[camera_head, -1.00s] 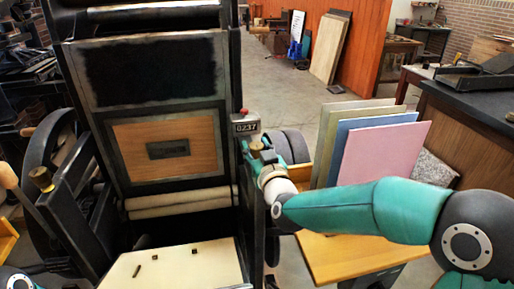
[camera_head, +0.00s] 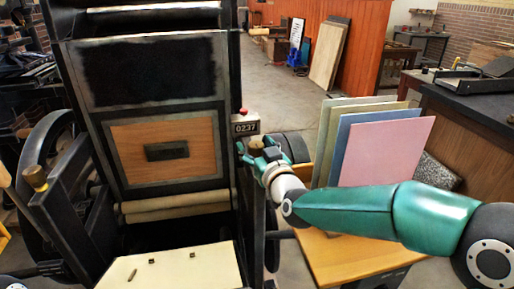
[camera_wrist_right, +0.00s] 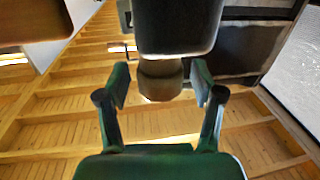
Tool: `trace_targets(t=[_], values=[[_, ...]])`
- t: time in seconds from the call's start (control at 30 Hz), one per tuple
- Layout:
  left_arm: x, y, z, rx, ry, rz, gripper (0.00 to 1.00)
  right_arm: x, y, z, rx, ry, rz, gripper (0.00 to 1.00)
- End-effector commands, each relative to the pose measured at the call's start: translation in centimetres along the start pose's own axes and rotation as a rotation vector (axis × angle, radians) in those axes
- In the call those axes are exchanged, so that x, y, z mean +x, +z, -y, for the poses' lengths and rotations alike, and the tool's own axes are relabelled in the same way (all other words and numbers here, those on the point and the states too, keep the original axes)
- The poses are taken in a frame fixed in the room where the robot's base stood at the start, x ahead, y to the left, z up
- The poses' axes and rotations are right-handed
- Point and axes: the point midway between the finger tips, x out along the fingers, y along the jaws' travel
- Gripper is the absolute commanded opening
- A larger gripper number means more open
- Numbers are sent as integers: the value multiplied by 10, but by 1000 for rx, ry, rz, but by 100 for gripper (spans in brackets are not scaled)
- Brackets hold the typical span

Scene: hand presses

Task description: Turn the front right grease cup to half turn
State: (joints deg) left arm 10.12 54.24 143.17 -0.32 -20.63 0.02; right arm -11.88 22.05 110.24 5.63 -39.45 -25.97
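The front right grease cup (camera_head: 257,142) is a small brass-coloured cap on the press's right side, just below the counter box. In the right wrist view it appears as a dull brown cylinder (camera_wrist_right: 160,80) under a dark block. My right gripper (camera_head: 262,154) is at the cup in the head view, partly covering it. In the right wrist view its fingers (camera_wrist_right: 161,84) stand open on either side of the cylinder, with a visible gap on each side. The cup's turn angle cannot be read. My left gripper is not in view.
The counter box (camera_head: 245,125) reading 0237, with a red button, sits just above the gripper. Another brass cup (camera_head: 36,178) is on the press's left side. Coloured boards (camera_head: 385,150) stand on a wooden table (camera_head: 350,255) to the right. A cream board (camera_head: 175,268) lies in front.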

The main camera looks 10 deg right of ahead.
Motion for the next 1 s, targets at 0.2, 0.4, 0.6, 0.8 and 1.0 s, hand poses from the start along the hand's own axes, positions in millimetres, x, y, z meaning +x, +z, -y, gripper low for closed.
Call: trace_targets(t=[0.2, 0.4, 0.6, 0.8, 1.0], values=[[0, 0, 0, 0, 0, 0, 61, 0, 0, 0, 1, 0, 1, 67], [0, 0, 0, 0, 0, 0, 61, -14, 0, 0, 1, 0, 1, 67], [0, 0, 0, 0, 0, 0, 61, -48, 0, 0, 1, -1, 1, 67], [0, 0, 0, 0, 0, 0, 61, -89, 0, 0, 1, 0, -1, 67], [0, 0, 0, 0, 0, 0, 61, -114, 1, 0, 1, 0, 0, 67]])
